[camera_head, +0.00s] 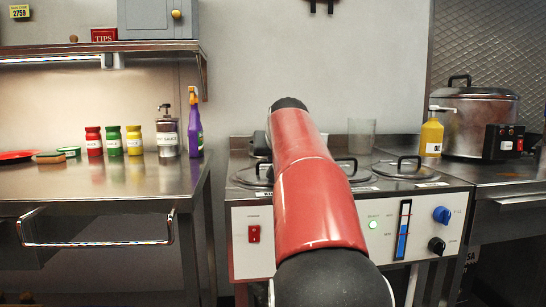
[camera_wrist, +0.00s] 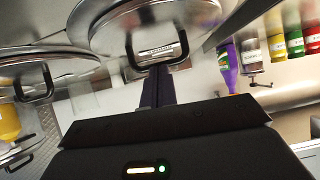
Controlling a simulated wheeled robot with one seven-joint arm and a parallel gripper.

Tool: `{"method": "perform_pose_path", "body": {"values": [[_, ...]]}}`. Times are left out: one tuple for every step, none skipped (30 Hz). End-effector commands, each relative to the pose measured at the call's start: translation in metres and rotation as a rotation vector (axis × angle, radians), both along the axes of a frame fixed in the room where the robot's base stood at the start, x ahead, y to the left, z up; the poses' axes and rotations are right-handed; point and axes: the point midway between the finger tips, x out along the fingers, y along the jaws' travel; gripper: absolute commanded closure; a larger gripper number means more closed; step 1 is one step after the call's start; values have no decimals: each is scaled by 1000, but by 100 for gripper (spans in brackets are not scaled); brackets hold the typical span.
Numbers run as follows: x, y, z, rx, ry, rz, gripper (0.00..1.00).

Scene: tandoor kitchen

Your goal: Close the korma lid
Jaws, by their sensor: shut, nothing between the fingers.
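In the wrist view a round steel lid (camera_wrist: 105,30) with a dark loop handle is close in front of my gripper (camera_wrist: 157,92). The shut, empty fingers point at the handle; I cannot tell if they touch it. A small label near the handle is unreadable, so I cannot tell whether this is the korma lid. Another steel lid (camera_wrist: 70,62) with a dark handle is at the left. In the head view my red arm hides my gripper and part of the warmer counter (camera_head: 420,205). A lid (camera_head: 245,178) shows left of the arm, and another lid (camera_head: 402,171) lies flat at the right.
A yellow oil bottle (camera_head: 432,138) and a large lidded pot (camera_head: 478,118) stand at the right. A clear container (camera_head: 361,136) is at the back. Spice jars (camera_head: 113,142) and a purple spray bottle (camera_head: 195,132) stand on the left table (camera_head: 110,185).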

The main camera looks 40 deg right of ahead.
Motion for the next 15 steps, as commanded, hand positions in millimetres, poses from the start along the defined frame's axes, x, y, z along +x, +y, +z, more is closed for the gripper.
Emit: {"method": "perform_pose_path", "body": {"values": [[2,0,-2,9,11,2,100],[2,1,1,9,11,2,100],[2,2,7,7,9,3,100],[2,3,12,7,9,3,100],[1,4,18,6,7,3,100],[1,5,26,4,5,2,100],[1,6,33,3,3,2,100],[1,8,40,2,1,3,100],[1,10,49,0,0,4,100],[-5,13,48,-2,-2,3,100],[-12,17,50,-3,-4,3,100],[-20,21,55,-4,-5,2,100],[-25,24,59,-4,-5,2,100],[-30,26,63,-4,-5,2,100],[-37,30,68,-4,-5,2,100]]}}
